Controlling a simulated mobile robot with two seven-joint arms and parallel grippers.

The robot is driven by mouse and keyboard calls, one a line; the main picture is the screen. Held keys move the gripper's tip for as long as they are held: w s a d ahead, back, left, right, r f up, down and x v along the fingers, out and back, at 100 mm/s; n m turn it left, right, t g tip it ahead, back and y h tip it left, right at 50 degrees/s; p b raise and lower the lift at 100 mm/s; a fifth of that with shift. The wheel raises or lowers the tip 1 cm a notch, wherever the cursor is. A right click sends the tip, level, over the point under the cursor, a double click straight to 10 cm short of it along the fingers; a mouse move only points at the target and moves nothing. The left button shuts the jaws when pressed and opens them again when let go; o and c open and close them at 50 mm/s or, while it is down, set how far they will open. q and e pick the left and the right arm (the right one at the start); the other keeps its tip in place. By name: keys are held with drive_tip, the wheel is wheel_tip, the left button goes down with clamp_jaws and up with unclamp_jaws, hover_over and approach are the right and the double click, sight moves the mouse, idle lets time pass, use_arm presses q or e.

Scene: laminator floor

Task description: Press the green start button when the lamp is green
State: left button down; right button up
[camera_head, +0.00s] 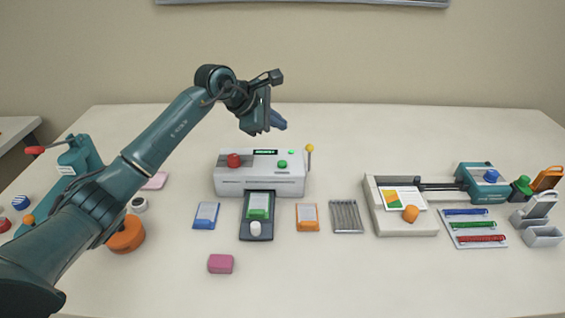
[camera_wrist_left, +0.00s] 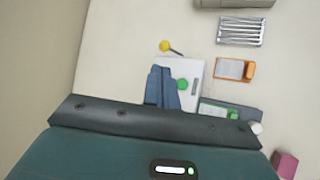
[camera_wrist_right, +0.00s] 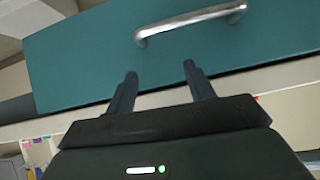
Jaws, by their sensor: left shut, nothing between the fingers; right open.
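The grey-white laminator (camera_head: 260,187) stands mid-table with a red button (camera_head: 233,160) and a display on its top. The green start button (camera_head: 282,165) is on its right half, and the small lamp (camera_head: 291,152) behind it glows green. My left gripper (camera_head: 278,121) is shut and empty, above and behind the laminator, apart from the button. In the left wrist view its fingers (camera_wrist_left: 160,86) overlap part of the laminator, with the green button (camera_wrist_left: 182,84) showing just right of them. My right gripper (camera_wrist_right: 160,72) is open and empty, facing a teal panel.
A yellow-tipped lever (camera_head: 309,149) rises at the laminator's right. A dark tray (camera_head: 257,237) with a green card is in front, between a blue packet (camera_head: 206,215) and an orange packet (camera_head: 307,217). A paper trimmer (camera_head: 405,226) is at right. The teal panel (camera_wrist_right: 90,60) has a metal handle (camera_wrist_right: 190,22).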

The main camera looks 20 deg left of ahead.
sight(278, 164)
use_arm(q)
wheel_tip(278, 164, down, 8)
drive_tip(key=b, duration=0.4)
drive_tip(key=shift+f+b, duration=0.15)
drive_tip(key=shift+b, duration=0.25)
drive_tip(key=shift+f, duration=0.15)
use_arm(e)
drive_tip(key=shift+w+a+f+t+y, duration=0.2)
drive_tip(key=shift+w+a+y, duration=0.1)
drive_tip(key=shift+a, duration=0.1)
drive_tip(key=shift+w+a+f+t+y, duration=0.15)
drive_tip(key=shift+w+a+t+y, duration=0.1)
drive_tip(key=shift+a, duration=0.1)
drive_tip(key=shift+s+f, duration=0.15)
idle(0.5)
use_arm(q)
drive_tip(key=shift+f+b, duration=0.4)
drive_tip(key=shift+b, duration=0.15)
use_arm(e)
drive_tip(key=shift+f, duration=0.45)
